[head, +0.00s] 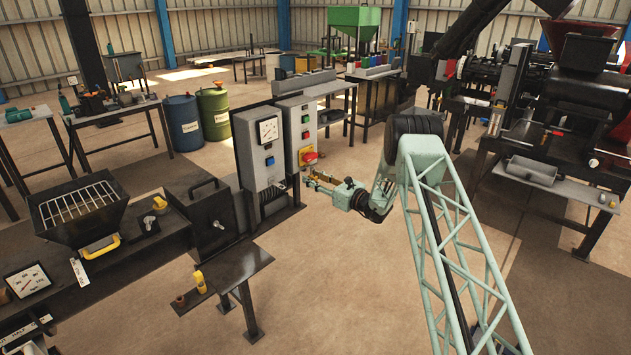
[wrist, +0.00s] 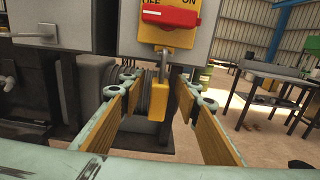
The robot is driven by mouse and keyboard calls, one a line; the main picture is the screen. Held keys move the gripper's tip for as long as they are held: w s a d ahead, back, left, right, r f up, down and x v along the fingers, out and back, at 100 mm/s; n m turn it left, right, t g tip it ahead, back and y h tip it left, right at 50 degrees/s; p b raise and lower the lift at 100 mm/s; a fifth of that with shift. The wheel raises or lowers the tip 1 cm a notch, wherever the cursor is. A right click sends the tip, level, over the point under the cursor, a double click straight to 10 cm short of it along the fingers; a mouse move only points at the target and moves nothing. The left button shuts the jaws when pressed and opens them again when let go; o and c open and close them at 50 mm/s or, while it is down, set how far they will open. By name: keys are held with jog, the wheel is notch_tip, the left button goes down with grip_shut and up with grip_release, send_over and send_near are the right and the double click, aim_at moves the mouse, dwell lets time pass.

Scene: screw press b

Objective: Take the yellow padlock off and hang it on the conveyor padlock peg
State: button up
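The yellow padlock (wrist: 158,101) hangs by its grey shackle from the yellow switch plate (wrist: 172,38), just below the red switch handle (wrist: 170,16). In the wrist view my gripper (wrist: 158,92) is open, with one finger on each side of the padlock and a gap visible on both sides. In the head view my gripper (head: 319,182) is just in front of the grey control cabinet, below the red switch handle (head: 309,157). The padlock is too small to tell clearly from the fingers there. I cannot make out the conveyor padlock peg in either view.
The grey cabinets (head: 297,125) stand close behind my gripper. A small dark table (head: 238,265) is at lower left in the head view. Machinery with a grey shelf (head: 560,178) stands at right. Open floor (head: 330,270) lies in front of the cabinets.

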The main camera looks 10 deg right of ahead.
jog(key=shift+c, duration=0.7)
jog(key=c, duration=0.9)
jog(key=shift+r, duration=1)
jog(key=shift+b+v, duration=0.35)
jog(key=shift+v, duration=1.2)
dwell(0.3)
jog(key=shift+b+v, duration=0.3)
jog(key=shift+v, duration=1.3)
